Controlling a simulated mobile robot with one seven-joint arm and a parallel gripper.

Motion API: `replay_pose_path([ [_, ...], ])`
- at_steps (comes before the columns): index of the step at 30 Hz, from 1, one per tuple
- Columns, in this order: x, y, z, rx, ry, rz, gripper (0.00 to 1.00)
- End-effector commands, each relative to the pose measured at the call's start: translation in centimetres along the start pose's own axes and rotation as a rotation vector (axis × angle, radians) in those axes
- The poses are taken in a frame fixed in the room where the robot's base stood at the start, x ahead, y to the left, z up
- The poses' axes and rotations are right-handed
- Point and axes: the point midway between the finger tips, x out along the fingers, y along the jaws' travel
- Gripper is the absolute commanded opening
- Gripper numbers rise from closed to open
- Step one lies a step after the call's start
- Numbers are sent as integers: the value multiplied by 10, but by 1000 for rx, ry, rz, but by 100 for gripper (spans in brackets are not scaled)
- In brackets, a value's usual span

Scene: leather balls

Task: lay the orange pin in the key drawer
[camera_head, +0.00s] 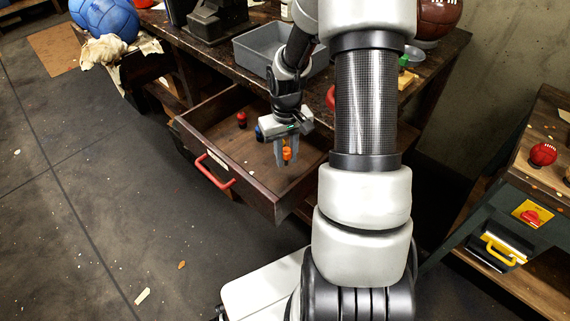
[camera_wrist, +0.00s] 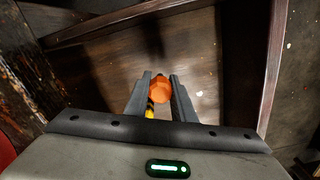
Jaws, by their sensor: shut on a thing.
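My gripper (camera_head: 286,155) is shut on the orange pin (camera_head: 287,154). It holds the pin over the open wooden drawer (camera_head: 215,172), which has a red handle and a pale label on its front. In the wrist view the orange pin (camera_wrist: 160,90) sits between the two dark fingers, with a yellow and black part below its orange head. The drawer floor (camera_wrist: 190,70) shows beneath it. I cannot tell whether the pin touches the floor. A red pin (camera_head: 241,120) stands in the drawer, to the left of my gripper.
A grey bin (camera_head: 258,48) stands on the workbench above the drawer. My arm hides part of the bench.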

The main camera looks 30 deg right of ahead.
Motion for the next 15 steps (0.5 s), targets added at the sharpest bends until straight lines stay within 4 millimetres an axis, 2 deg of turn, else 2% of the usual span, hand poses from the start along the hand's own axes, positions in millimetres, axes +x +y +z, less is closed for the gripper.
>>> replay_pose_path([
  [7, 34, 0, 1, -1, -4, -1, 0],
  [15, 36, 0, 0, 1, 0, 0, 0],
])
